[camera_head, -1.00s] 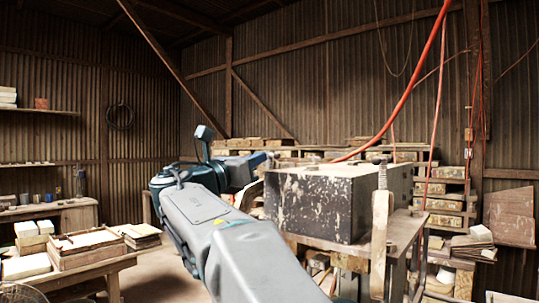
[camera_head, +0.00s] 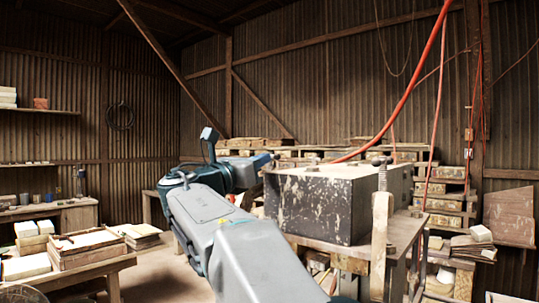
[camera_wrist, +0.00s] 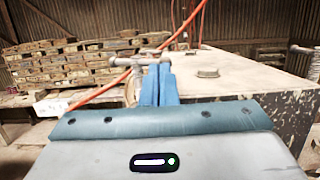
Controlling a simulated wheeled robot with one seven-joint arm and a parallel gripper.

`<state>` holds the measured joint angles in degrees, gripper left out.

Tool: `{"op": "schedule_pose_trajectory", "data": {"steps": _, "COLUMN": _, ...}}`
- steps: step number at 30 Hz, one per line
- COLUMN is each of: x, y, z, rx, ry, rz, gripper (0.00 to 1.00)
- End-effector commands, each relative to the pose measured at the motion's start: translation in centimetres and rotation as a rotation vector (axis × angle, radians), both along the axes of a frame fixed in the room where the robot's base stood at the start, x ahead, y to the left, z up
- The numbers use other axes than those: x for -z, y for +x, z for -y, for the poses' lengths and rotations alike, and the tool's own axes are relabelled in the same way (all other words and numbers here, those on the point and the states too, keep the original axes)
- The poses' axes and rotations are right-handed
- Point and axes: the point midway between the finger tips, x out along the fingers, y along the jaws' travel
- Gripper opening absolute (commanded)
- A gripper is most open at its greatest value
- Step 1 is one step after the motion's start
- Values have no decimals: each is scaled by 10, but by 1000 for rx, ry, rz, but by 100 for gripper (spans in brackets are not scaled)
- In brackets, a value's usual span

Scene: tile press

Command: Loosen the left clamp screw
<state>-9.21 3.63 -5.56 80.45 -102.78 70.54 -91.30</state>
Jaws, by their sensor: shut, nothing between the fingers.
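The left clamp screw (camera_wrist: 140,61) shows in the wrist view as a rusty metal rod with a crossbar handle, beside the corner of the dark press block (camera_wrist: 285,105). My gripper (camera_wrist: 163,70) has its two blue fingers together and empty. The fingertips overlap the right end of the crossbar in the picture; I cannot tell whether they touch it. In the head view my gripper (camera_head: 262,160) is at the block's left end, and the block (camera_head: 310,203) stands on a table. I cannot make out the left screw clearly there.
Another clamp screw (camera_head: 382,175) stands upright at the block's right front, above a wooden bar (camera_head: 380,240). A bolt head (camera_wrist: 207,72) sits on the block's top. A red hose (camera_head: 400,100) hangs behind. Stacked wood (camera_wrist: 60,68) stands at the back.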

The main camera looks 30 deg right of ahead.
Motion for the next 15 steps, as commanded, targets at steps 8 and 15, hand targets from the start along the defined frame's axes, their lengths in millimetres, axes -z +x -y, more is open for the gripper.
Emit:
{"op": "schedule_pose_trajectory", "data": {"steps": 8, "x": -1, "y": 4, "z": 11, "rx": 2, "ry": 0, "rz": 0, "gripper": 0}}
{"op": "schedule_pose_trajectory", "data": {"steps": 15, "x": -1, "y": 8, "z": 20, "rx": 1, "ry": 0, "rz": 0, "gripper": 0}}
